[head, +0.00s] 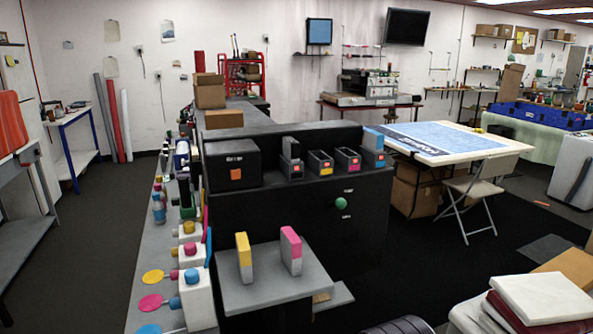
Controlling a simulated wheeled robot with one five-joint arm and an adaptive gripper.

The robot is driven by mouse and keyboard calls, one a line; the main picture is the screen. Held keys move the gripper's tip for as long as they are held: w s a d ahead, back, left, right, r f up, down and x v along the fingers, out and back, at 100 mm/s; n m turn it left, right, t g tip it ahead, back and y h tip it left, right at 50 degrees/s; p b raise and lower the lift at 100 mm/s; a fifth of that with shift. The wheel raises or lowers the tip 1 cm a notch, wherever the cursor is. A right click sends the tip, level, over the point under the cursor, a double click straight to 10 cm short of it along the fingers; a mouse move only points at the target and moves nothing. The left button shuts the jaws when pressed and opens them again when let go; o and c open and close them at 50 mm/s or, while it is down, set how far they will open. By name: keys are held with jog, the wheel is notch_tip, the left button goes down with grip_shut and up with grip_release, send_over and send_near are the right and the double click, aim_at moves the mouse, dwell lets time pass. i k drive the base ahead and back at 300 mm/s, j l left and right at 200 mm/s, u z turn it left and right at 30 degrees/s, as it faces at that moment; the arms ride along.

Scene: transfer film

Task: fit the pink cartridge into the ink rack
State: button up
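The pink cartridge (291,252) stands upright on a small grey shelf (262,290) at the front of a black printer. It is pale with a pink top. A yellow-topped cartridge (244,257) stands on the shelf to its left. The ink rack is a row of dark slots on top of the printer. A dark cartridge (290,150) stands in the left slot and a blue-topped one (373,143) in the right slot. The two middle slots look empty: one has a yellow mark (321,163), the other a pink-red mark (348,161). My gripper is not in view.
A black box (232,163) sits left of the rack. White bottles with coloured caps (196,290) crowd the shelf's left side. A work table (450,153) and a folding chair (475,190) stand right. Folded cloths (540,300) lie at lower right. Dark floor is open between.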

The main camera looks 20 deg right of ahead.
aim_at(252, 149)
jog(key=i+l+u, duration=0.1)
jog(key=i+u, duration=0.15)
jog(key=u, duration=0.25)
jog(key=i+l+u, duration=0.2)
jog(key=u, duration=0.25)
jog(key=i+l+u, duration=0.2)
jog(key=u, duration=0.3)
jog(key=i+l+u, duration=0.1)
jog(key=l+u, duration=0.35)
jog(key=i+l+u, duration=0.1)
jog(key=l+u, duration=0.2)
jog(key=u, duration=0.2)
